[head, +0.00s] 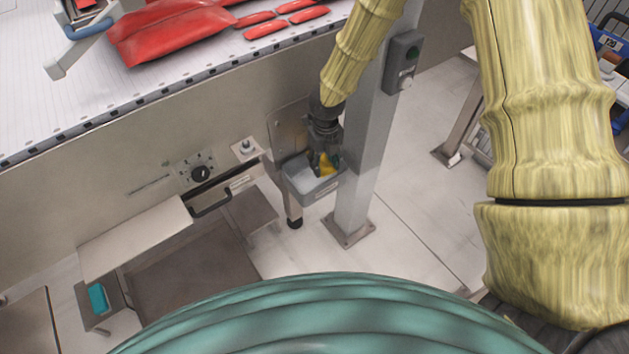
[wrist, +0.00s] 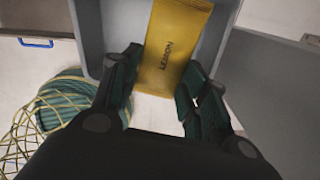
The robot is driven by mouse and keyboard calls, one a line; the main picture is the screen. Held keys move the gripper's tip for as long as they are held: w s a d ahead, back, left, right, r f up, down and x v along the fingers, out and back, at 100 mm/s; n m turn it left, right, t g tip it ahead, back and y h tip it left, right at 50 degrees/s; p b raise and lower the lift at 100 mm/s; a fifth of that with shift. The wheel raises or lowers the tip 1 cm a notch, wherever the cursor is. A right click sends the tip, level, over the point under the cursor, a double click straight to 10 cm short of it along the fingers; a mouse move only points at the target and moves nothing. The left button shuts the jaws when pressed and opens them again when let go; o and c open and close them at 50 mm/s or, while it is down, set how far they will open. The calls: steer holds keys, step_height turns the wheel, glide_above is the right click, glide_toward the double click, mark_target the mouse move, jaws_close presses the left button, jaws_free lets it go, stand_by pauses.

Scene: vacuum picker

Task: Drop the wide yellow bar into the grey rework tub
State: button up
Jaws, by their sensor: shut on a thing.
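In the head view my gripper (head: 322,150) points down at the tub (head: 325,191), which hangs by the machine's side. The bar (head: 328,165) shows as a yellow patch at the tub's opening. I cannot tell how deep it reaches or whether it touches the tub.
A grey post (head: 362,170) stands just right of the tub, with a switch box (head: 403,62) on it. The machine's panel with a black knob (head: 201,173) is to the left. Red packets (head: 170,30) lie on the white belt (head: 75,90) above. Open floor (head: 420,200) lies right of the post.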

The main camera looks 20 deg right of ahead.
steer(key=shift+f, duration=0.6)
steer(key=o, duration=1.1)
step_height(320, 180, up, 12)
